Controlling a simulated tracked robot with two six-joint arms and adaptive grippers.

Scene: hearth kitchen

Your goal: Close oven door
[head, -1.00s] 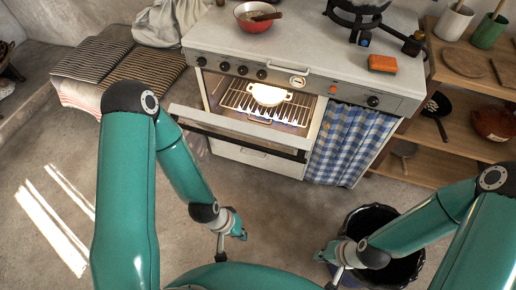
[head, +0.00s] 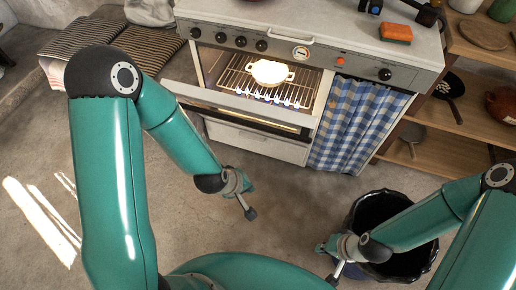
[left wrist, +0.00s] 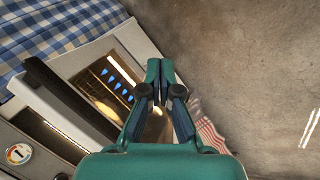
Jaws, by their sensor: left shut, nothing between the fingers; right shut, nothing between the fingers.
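The oven door (head: 235,104) is partly open in the head view, tilted outward with its top edge away from the oven front. Behind it, a white dish (head: 271,72) sits on the rack in the lit oven. In the left wrist view the door (left wrist: 62,108) shows as a pale panel with a dark strip, left of the fingers. My left gripper (head: 249,187) is shut and empty, low in front of the oven and apart from the door; its shut fingers also show in the left wrist view (left wrist: 160,72). My right gripper (head: 322,248) is shut and empty beside the dark bin.
The dark bin (head: 368,213) stands on the floor at the right. A checked curtain (head: 355,125) hangs right of the oven, with wooden shelves (head: 440,155) beyond. Striped cushions (head: 100,38) lie at the upper left. The floor before the oven is clear.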

